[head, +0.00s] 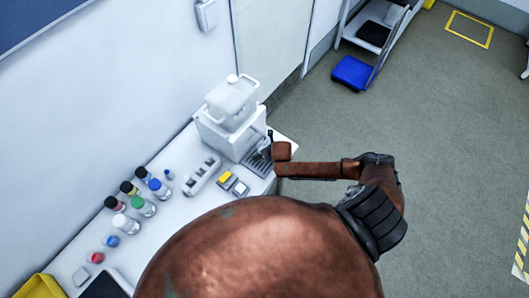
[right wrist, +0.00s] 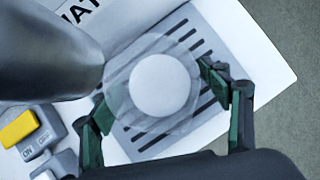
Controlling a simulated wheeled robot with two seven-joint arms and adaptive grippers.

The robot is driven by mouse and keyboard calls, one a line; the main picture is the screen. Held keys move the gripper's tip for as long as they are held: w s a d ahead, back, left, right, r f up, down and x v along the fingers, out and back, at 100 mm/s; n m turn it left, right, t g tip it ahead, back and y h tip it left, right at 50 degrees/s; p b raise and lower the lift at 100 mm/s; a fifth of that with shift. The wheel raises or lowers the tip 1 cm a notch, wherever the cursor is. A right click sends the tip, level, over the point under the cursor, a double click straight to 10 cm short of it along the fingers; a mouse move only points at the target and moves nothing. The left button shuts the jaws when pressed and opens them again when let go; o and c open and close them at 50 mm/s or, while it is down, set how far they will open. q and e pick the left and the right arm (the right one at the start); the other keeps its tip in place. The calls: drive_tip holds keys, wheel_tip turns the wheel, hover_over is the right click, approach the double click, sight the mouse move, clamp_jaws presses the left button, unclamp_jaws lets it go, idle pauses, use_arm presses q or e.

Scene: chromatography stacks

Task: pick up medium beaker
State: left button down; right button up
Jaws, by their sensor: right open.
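The medium beaker (right wrist: 160,86) appears from above in the right wrist view as a clear round rim around a white disc. It stands over the grey slotted tray (right wrist: 188,38) of a white machine (head: 230,112). My right gripper (right wrist: 152,90) is open, with its green-edged fingers on either side of the beaker. A gap between fingers and glass is hard to judge. In the head view my right gripper (head: 268,146) is small and partly hidden by its wrist, above the slotted tray at the bench's far end. My left gripper is not in view.
A dark rounded spout (right wrist: 50,45) overhangs close to the beaker's upper left. ON/OFF switches (right wrist: 35,135), one yellow, sit beside the tray. Several capped bottles (head: 142,206) stand along the white bench. A wall runs behind; open floor lies right.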

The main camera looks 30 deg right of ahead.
drive_tip(key=shift+c, duration=0.6)
drive_tip(key=c, duration=1.5)
drive_tip(key=shift+o, duration=0.2)
drive_tip(key=shift+r, duration=0.25)
